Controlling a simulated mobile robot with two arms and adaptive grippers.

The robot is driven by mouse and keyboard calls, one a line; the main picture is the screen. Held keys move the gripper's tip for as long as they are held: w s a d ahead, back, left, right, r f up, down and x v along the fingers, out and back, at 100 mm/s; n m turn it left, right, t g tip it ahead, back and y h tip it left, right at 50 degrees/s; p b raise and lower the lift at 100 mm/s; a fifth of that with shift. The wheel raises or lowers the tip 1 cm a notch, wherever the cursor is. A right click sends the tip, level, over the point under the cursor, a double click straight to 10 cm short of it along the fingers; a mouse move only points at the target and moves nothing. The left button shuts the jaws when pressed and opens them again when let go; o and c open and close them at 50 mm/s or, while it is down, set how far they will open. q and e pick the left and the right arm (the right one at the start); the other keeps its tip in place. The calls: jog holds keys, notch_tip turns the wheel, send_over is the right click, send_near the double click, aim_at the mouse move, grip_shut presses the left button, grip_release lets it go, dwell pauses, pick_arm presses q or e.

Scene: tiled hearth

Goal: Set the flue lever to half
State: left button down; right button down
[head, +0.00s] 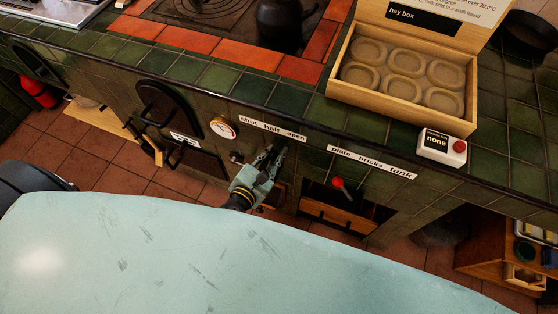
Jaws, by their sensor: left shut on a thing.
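The label strip reading "shut half open" (272,128) is on the front edge of the green tiled hearth, left of centre. My left gripper (275,155) is just below it, against the tiled front, roughly under the words "half" and "open". It is shut on the flue lever, which its fingers hide almost wholly, so the lever's exact setting cannot be read. My right gripper is not in view.
A red-knobbed lever (338,183) sits under the label "plate bricks tank" (371,161). A round gauge (223,128) and dark round door (163,105) are to the left. A wooden hay box (405,82) and white box marked "none" (442,147) stand on top.

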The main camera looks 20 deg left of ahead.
pick_arm(q)
jog(key=shift+w+a+r+n, duration=0.15)
jog(key=shift+a+n, duration=0.15)
jog(key=shift+a, duration=0.65)
jog(key=shift+a+b, duration=0.35)
jog(key=shift+b, duration=0.05)
jog(key=shift+a, duration=0.1)
jog(key=c, duration=1.6)
grip_release()
jog(key=shift+a, duration=0.15)
jog(key=shift+c, duration=0.2)
jog(key=shift+d, duration=0.2)
jog(key=shift+s, duration=0.35)
jog(key=v, duration=1.1)
jog(key=shift+s, duration=0.3)
